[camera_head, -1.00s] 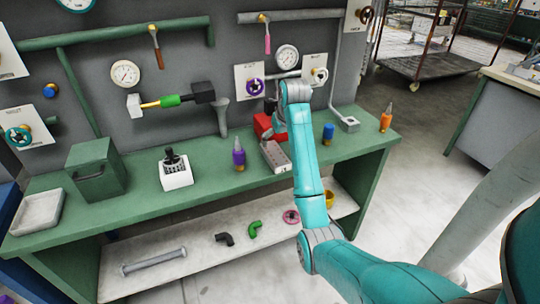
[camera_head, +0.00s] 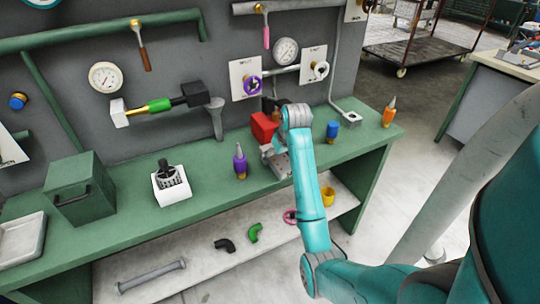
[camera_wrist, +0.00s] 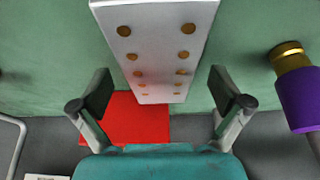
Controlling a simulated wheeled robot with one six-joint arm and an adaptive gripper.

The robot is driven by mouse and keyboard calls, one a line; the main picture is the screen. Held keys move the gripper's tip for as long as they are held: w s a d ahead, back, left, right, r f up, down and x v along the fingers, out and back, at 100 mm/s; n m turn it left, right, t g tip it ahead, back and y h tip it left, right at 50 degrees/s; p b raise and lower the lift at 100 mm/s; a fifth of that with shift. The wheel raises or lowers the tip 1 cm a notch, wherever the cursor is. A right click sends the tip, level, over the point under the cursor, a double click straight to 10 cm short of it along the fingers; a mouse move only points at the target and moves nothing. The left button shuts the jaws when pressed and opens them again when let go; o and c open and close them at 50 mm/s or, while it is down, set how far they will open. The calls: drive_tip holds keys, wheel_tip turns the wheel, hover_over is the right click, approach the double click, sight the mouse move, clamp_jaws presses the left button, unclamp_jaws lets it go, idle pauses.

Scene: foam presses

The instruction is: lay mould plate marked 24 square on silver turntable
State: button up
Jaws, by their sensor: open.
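No plate with a readable 24 and no silver turntable can be made out. In the wrist view, a pale grey block with two rows of copper-coloured round spots (camera_wrist: 155,48) lies ahead of my gripper (camera_wrist: 160,88), its narrow end between the fingers. The two dark finger pads are wide apart, with a gap on each side of it. A red square surface (camera_wrist: 140,118) lies beyond that end. In the head view, the grey block (camera_head: 281,168) is on the green bench before a red object (camera_head: 263,127), partly hidden by my arm. My gripper is mostly hidden there.
A blue bottle (camera_head: 332,131) and orange bottle (camera_head: 389,112) stand right. The green bench (camera_head: 130,215) has free room at left.

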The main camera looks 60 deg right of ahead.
drive_tip(key=shift+w+d+f, duration=0.1)
drive_tip(key=shift+f, duration=0.35)
drive_tip(key=c, duration=1.8)
drive_tip(key=shift+r, duration=0.2)
